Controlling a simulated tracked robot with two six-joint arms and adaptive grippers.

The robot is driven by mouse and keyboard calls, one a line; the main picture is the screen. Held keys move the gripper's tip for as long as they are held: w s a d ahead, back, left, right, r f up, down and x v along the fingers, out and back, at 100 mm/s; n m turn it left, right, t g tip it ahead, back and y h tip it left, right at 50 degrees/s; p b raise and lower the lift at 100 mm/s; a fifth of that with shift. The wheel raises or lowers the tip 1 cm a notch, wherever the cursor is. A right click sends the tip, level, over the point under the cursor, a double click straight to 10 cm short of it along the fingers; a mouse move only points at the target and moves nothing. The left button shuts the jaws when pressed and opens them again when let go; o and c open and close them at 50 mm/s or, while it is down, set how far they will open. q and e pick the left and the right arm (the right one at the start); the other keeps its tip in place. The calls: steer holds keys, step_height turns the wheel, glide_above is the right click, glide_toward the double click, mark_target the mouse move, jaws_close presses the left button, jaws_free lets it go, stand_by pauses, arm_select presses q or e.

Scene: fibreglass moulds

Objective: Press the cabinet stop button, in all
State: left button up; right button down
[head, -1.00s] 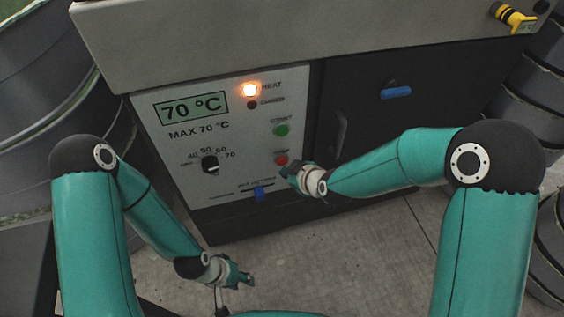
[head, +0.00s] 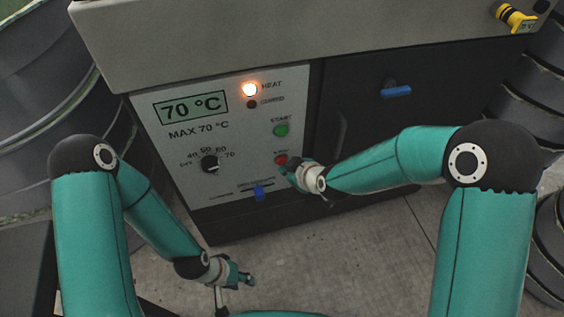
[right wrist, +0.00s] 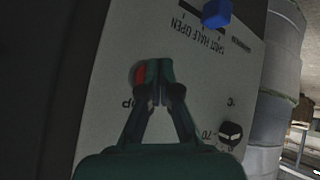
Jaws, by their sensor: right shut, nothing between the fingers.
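The red stop button (head: 281,160) is on the light control panel (head: 235,200) of the dark cabinet, below the green start button (head: 281,130). My right gripper (head: 287,169) is shut and empty, with its tips at the lower right edge of the red button. In the right wrist view the red button (right wrist: 139,76) shows beside the closed fingers (right wrist: 159,66), partly covered by them; I cannot tell whether they touch it. My left gripper (head: 246,280) hangs low over the floor, away from the panel; its finger opening is too small to tell.
The panel also has a lit heat lamp (head: 250,89), a display reading 70 °C (head: 190,107), a dial (head: 210,164) and a blue slider (head: 259,192). A blue handle (head: 396,91) is on the cabinet's right. Round grey drums (head: 45,110) stand left. The floor (head: 320,235) in front is clear.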

steer(key=shift+w+a, duration=0.15)
steer(key=shift+w, duration=0.3)
stand_by(0.9)
steer(key=shift+s, duration=0.1)
steer(key=shift+s+d+b, duration=0.25)
steer(key=shift+s+b, duration=0.05)
steer(key=shift+s, duration=0.4)
steer(key=shift+s+d+b, duration=0.2)
steer(key=shift+s+d, duration=0.05)
steer(key=shift+s, duration=0.55)
steer(key=shift+s+d+b, duration=0.25)
steer(key=shift+s, duration=0.55)
steer(key=shift+s+d+b, duration=0.2)
steer(key=shift+s+d, duration=0.05)
steer(key=shift+s, duration=0.55)
